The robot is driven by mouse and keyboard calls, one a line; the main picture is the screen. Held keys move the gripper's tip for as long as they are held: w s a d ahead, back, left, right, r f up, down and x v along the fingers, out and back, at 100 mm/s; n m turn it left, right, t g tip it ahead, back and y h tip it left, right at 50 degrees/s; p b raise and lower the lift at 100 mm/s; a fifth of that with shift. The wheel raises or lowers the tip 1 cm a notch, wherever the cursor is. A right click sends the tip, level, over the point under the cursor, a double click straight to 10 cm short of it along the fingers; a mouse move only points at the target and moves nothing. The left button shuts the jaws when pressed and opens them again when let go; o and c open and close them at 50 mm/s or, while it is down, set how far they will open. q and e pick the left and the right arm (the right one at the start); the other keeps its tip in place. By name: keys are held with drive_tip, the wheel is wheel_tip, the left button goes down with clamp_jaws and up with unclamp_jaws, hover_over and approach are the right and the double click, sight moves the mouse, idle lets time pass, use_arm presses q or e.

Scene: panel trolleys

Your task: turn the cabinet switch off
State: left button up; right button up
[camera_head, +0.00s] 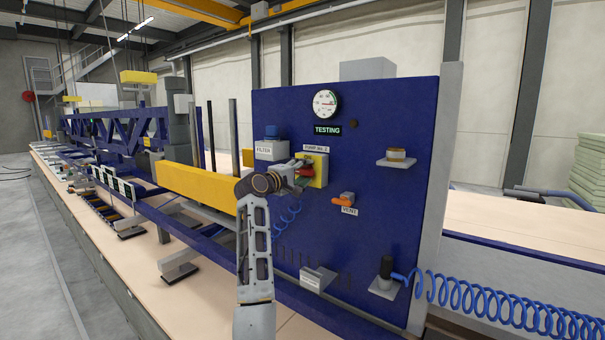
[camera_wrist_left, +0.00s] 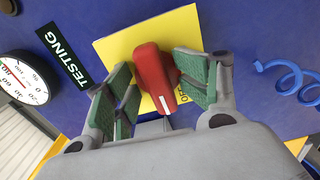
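The cabinet switch is a red knob with a white line at one end, on a yellow plate (camera_head: 318,172) under a "PUMP NO. 2" label. In the left wrist view the red knob (camera_wrist_left: 154,72) sits between the green-padded fingers of my left gripper (camera_head: 298,174). The fingers are apart around the knob. The right-hand pad is close to it or touching; a gap shows at the left-hand pad. The white line points down in that view, beside partly hidden black letters. In the head view the gripper covers part of the plate. My right gripper is not in view.
The blue panel (camera_head: 375,125) also carries a gauge (camera_head: 326,103), a green "TESTING" display (camera_head: 327,129), a filter box (camera_head: 271,149) and an orange vent handle (camera_head: 343,200) below right of the switch. A blue coiled hose (camera_head: 490,300) hangs at lower right. A yellow beam (camera_head: 195,184) lies left.

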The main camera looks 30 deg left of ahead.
use_arm(q)
drive_tip(key=shift+d+r, duration=0.1)
drive_tip(key=shift+s, duration=1.05)
drive_tip(key=shift+s+a, duration=0.2)
drive_tip(key=shift+s, duration=1.1)
drive_tip(key=shift+s+a, duration=0.2)
drive_tip(key=shift+s, duration=1.05)
